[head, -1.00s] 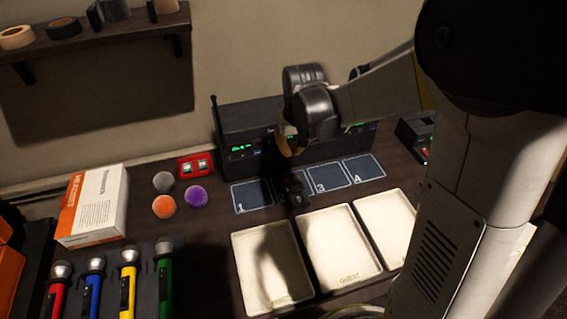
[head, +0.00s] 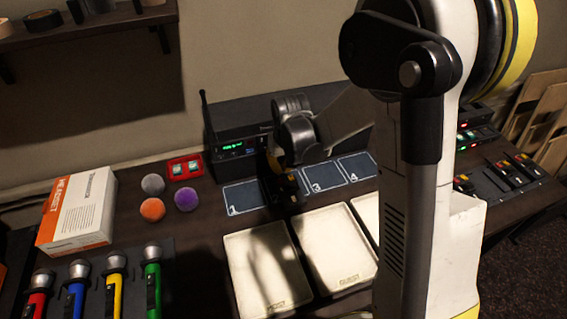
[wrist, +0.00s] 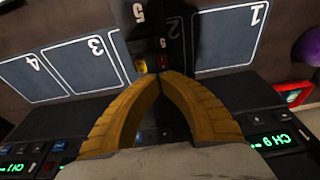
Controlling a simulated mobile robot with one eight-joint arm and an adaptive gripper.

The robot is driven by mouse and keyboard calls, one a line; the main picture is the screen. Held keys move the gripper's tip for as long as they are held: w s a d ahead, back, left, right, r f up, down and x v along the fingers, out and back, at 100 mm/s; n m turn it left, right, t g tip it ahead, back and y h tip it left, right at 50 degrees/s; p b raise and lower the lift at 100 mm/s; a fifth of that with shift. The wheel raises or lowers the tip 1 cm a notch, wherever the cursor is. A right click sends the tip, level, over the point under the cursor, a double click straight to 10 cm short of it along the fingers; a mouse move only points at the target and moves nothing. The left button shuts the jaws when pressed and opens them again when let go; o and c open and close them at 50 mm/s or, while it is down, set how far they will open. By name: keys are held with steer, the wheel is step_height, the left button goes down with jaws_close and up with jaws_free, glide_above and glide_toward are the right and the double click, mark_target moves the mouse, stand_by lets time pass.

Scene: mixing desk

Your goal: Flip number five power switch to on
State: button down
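A black pack marked 5 (wrist: 139,40) lies on the numbered mat between squares 1 and 3, upside down in the wrist view. It carries a yellow patch and a small red part (wrist: 163,70) at its near end. My gripper (wrist: 160,77) has its two yellow fingers meeting at the tips, right by that end. Contact with the red part cannot be told, and the switch position is not readable. In the head view, my gripper (head: 276,168) is above the dark pack (head: 286,191), which it partly hides.
A black receiver rack (head: 238,120) with green displays stands close behind. White trays (head: 262,300) lie in front. Orange, grey and purple balls and a red box (head: 185,167) are to the left. More packs (head: 505,175) sit at the right, past my arm.

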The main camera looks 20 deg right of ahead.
mark_target(283, 180)
steer(key=shift+s+f+b, duration=0.15)
steer(key=shift+f+b, duration=0.15)
steer(key=shift+f, duration=0.5)
steer(key=shift+s+f+b, duration=0.1)
steer(key=shift+f+b, duration=0.15)
steer(key=shift+f, duration=0.55)
steer(key=shift+s+f+b, duration=0.2)
steer(key=shift+f+b, duration=0.25)
steer(key=shift+f, duration=0.05)
steer(key=shift+r, duration=0.1)
steer(key=shift+w, duration=0.15)
steer(key=shift+w, duration=0.7)
steer(key=shift+r, duration=0.15)
